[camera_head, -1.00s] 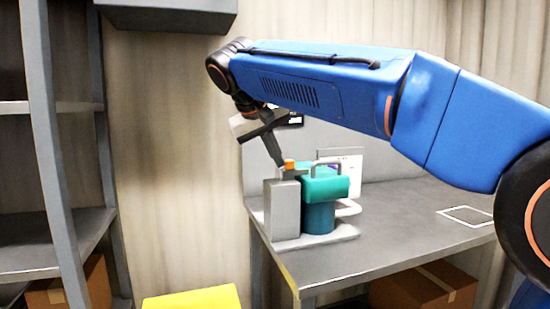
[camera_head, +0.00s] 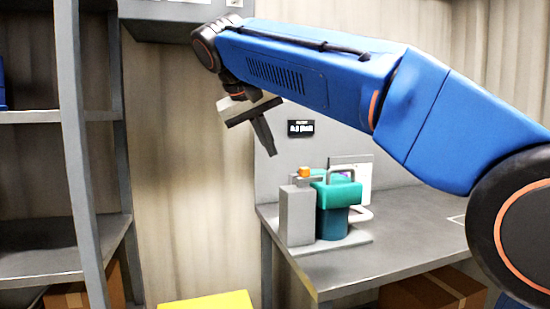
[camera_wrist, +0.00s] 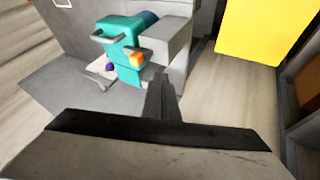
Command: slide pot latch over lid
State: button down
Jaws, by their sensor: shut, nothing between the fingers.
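A teal pot (camera_head: 332,222) with a green lid (camera_head: 338,194) stands on a grey base plate on the table. The lid has a grey looped handle. A grey block (camera_head: 297,215) stands at the pot's left, and a small orange latch knob (camera_head: 304,172) sits on top between block and lid. My gripper (camera_head: 272,152) is shut and empty, above and left of the knob, clear of it. In the wrist view the orange knob (camera_wrist: 137,59) shows beside the lid (camera_wrist: 120,32) and the grey block (camera_wrist: 166,38). Whether the latch reaches over the lid is hard to tell.
The grey table (camera_head: 400,235) has free room to the right of the pot. A small dark display (camera_head: 301,128) is on the panel behind. A grey shelf (camera_head: 75,245) stands at the left, and a yellow object (camera_head: 207,300) is low in front.

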jog(key=shift+v, duration=1.4)
jog(key=shift+d, duration=0.1)
